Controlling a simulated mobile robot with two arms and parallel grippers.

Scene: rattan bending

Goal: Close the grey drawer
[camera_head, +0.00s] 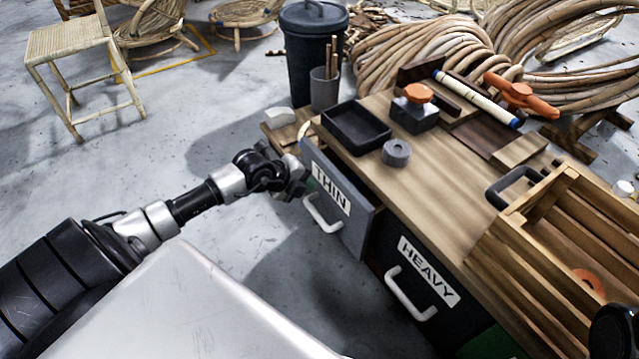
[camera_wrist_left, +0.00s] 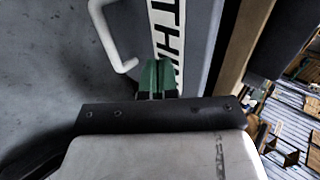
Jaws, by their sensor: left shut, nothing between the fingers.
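The grey drawer (camera_head: 352,232) carries a white THIN label and a white bar handle (camera_head: 322,214). Its front stands out from the workbench (camera_head: 440,215), so it is partly open. My left gripper (camera_head: 298,186) is at the far left end of the drawer front. In the left wrist view, its green fingertips (camera_wrist_left: 157,80) are shut and empty, pointing at the grey front (camera_wrist_left: 200,45) over the THIN label (camera_wrist_left: 165,30). The handle (camera_wrist_left: 112,40) is left of the fingertips there. I cannot tell whether the fingertips touch the front. My right gripper is not in view.
A dark HEAVY drawer (camera_head: 415,285) with a white handle sits beside the grey one. A dark bin (camera_head: 305,60) stands behind. Floor in front is clear.

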